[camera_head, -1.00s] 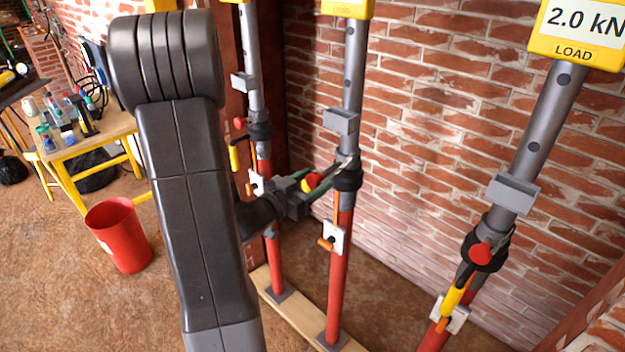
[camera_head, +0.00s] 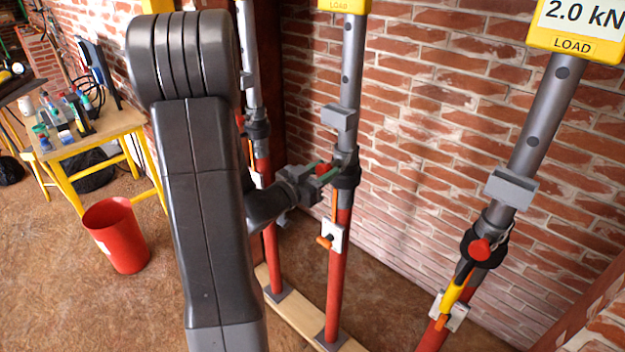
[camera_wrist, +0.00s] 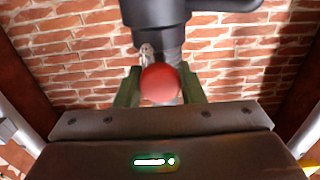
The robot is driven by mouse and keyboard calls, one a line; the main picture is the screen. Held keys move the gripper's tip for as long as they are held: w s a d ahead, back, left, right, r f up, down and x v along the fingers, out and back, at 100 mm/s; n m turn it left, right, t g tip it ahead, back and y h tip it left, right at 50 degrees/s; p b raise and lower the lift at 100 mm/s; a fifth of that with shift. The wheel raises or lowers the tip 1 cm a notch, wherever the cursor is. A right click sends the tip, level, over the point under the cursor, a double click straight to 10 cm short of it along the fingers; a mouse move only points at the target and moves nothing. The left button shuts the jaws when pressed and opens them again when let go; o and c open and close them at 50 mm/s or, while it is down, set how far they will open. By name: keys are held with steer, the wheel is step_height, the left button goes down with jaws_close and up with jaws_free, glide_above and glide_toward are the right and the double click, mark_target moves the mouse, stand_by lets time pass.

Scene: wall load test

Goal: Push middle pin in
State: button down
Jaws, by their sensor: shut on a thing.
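The middle prop has a grey upper tube (camera_head: 353,60), a black collar (camera_head: 346,168) and a red lower tube (camera_head: 338,275). The middle pin's red knob (camera_head: 323,170) is at the collar, between the green-edged fingers of my gripper (camera_head: 325,173). In the wrist view, the round red knob (camera_wrist: 160,83) sits between the two fingertips (camera_wrist: 160,92), just below the dark collar (camera_wrist: 153,12). My gripper is shut on the knob. How deep the pin sits in the tube is hidden by the knob and fingers.
The right prop (camera_head: 540,130) has a red-knobbed pin (camera_head: 480,249) and a 2.0 kN load display (camera_head: 580,18). The left prop (camera_head: 249,60) is partly behind my arm. A brick wall (camera_head: 440,110) stands behind. A red bucket (camera_head: 117,236) and cluttered table (camera_head: 95,140) are left.

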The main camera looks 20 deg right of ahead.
steer(key=shift+x, duration=0.85)
steer(key=shift+a, duration=0.1)
steer(key=shift+r, duration=0.1)
steer(key=c, duration=1.2)
jaws_free()
steer(key=shift+o, duration=1)
steer(key=shift+w+d, duration=0.1)
steer(key=shift+d, duration=0.1)
steer(key=b+v, duration=0.2)
steer(key=v, duration=1.2)
